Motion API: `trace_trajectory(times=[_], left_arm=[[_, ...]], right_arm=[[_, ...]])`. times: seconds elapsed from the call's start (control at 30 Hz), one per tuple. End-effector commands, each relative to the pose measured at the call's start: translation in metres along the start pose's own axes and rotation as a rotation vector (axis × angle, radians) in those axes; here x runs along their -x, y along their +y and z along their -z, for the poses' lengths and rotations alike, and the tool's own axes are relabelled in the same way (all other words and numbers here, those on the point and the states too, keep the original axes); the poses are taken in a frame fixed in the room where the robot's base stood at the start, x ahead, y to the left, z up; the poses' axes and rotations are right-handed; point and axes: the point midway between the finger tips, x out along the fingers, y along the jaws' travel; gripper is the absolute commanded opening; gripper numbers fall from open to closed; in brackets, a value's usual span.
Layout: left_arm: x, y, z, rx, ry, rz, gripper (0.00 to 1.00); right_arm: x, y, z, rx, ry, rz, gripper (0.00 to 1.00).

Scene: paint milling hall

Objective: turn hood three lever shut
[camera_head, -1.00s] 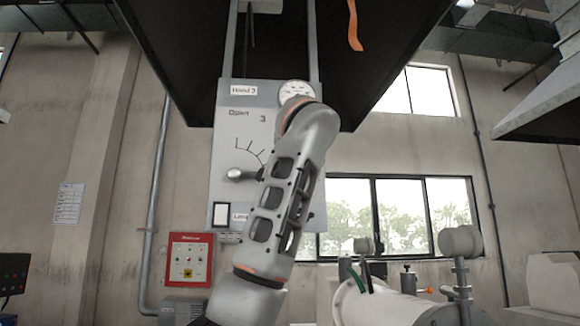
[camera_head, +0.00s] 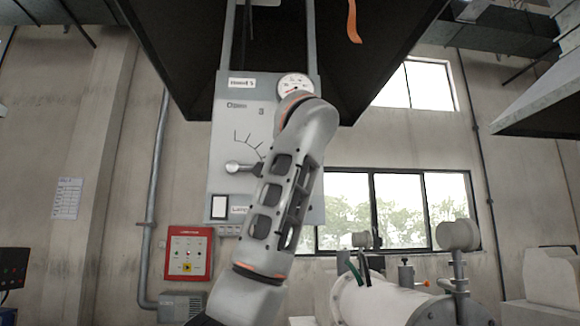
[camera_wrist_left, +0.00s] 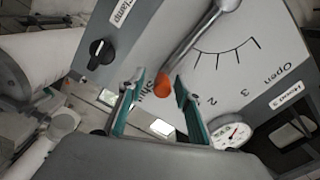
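The hood three panel (camera_head: 218,150) hangs under the dark hood, with a scale marked from Open. The lever's round hub (camera_head: 234,168) shows at the left of my arm; the rest of the lever is hidden there. In the left wrist view the grey lever (camera_wrist_left: 198,38) runs from its hub down to an orange end (camera_wrist_left: 162,86). It lies at the scale end away from Open; lettering beside the orange end is partly hidden. My left gripper (camera_wrist_left: 161,82) is open, its fingertips either side of the orange end, with visible gaps. My right gripper is not in view.
A round gauge (camera_head: 296,86) sits at the panel's top right, and a black knob (camera_wrist_left: 99,48) is on the panel. A red box (camera_head: 188,253) is on the wall below left. White machinery (camera_head: 385,300) stands at lower right.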

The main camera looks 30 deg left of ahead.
Motion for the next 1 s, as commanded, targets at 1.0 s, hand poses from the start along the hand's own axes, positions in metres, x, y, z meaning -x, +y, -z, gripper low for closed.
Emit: trace_trajectory(times=[1.0], left_arm=[[0.120, 0.000, 0.000, -0.001, -0.001, -0.001, 0.34]], right_arm=[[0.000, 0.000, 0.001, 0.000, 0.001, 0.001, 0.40]])
